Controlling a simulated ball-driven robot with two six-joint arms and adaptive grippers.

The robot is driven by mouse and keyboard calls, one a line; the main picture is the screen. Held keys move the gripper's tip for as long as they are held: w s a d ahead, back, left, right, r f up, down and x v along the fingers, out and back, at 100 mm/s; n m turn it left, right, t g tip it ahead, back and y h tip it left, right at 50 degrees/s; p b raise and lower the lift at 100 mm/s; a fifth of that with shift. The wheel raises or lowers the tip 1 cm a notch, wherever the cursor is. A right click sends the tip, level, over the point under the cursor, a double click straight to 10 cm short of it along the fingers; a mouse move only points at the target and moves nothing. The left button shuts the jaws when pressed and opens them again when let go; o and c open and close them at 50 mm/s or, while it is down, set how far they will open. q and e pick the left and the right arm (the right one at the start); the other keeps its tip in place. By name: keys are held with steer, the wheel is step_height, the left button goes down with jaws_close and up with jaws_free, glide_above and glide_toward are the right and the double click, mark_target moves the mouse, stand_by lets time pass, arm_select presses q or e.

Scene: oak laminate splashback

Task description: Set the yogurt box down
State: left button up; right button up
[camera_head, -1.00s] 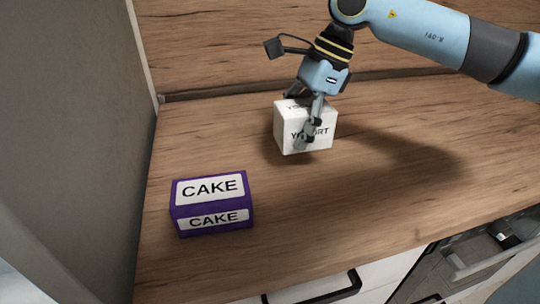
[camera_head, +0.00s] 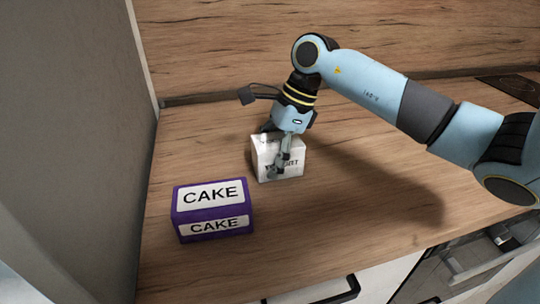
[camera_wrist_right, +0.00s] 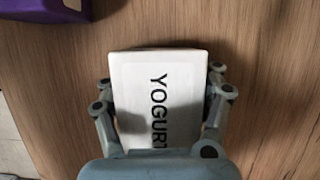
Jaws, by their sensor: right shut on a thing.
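The white yogurt box (camera_head: 263,168) is over the wooden counter, behind and to the right of the purple cake box (camera_head: 213,210). My right gripper (camera_head: 278,160) comes down from above and is shut on the yogurt box, with fingers on two opposite sides. In the right wrist view the yogurt box (camera_wrist_right: 160,85) shows its lettered top between the fingers of my gripper (camera_wrist_right: 161,95). Whether its underside touches the counter I cannot tell. My left gripper is not in view.
The cake box (camera_wrist_right: 50,8) also shows at the upper left of the right wrist view. A grey wall (camera_head: 75,130) bounds the counter (camera_head: 350,190) at the left. The counter is clear to the right of the yogurt box. A dark hob (camera_head: 515,88) lies at the far right.

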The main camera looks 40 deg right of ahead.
steer(key=shift+f, duration=0.1)
steer(key=o, duration=1.8)
steer(key=shift+c, duration=0.2)
